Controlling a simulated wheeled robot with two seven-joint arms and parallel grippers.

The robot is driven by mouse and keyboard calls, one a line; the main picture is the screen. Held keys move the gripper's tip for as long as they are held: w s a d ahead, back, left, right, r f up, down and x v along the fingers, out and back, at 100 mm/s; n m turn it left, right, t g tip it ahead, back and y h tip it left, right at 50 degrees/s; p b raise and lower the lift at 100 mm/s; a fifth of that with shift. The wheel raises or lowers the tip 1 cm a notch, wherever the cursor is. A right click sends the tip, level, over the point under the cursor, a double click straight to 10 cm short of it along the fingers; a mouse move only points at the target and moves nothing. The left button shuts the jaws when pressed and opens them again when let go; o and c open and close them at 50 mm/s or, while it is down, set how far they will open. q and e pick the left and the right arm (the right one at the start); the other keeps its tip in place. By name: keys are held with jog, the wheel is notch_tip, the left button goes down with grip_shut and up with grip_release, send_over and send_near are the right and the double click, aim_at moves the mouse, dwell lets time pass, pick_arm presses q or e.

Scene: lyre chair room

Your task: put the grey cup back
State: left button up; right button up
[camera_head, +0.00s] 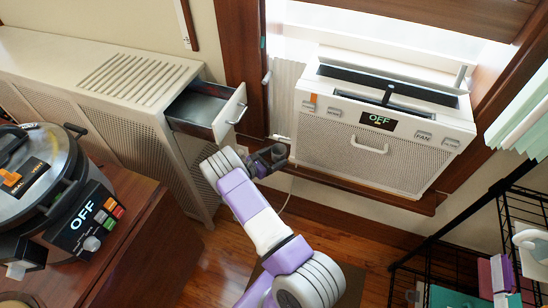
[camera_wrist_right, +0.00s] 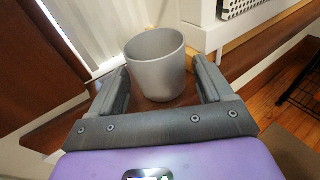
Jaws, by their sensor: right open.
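The grey cup (camera_wrist_right: 157,62) is a plain, smooth, empty-looking cup. In the right wrist view it stands upright on a brown wooden sill, its open rim upward. My right gripper (camera_wrist_right: 161,78) is open, with one finger on each side of the cup; I cannot tell whether either finger touches it. In the head view my right gripper (camera_head: 270,158) is at the sill, just left of the window unit, and the cup is hard to make out there. My left gripper is not in view.
An open, empty-looking drawer (camera_head: 206,108) juts from the white vented cabinet (camera_head: 140,75), left of my gripper. The window unit (camera_head: 375,140) stands close right on the sill. A cooker (camera_head: 35,180) sits on a wooden cabinet at left. A wire rack (camera_head: 440,250) is at lower right.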

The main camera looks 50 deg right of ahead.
jog(key=p+v, duration=0.2)
jog(key=v, duration=1)
jog(key=s+a+f+m+g+y, duration=0.3)
jog(key=s+a+f+m+y, duration=0.3)
jog(key=s+a+f+y, duration=0.85)
jog(key=s+a+r+m+t+y, duration=0.2)
jog(key=a+r+m+t, duration=0.1)
jog(key=a+m, duration=0.3)
jog(key=s+a+r+m+t+y, duration=0.2)
jog(key=a+m, duration=0.4)
jog(key=a, duration=0.4)
jog(key=shift+a+r+m+t+y, duration=0.4)
jog(key=shift+r+t+y, duration=0.4)
jog(key=shift+r, duration=0.6)
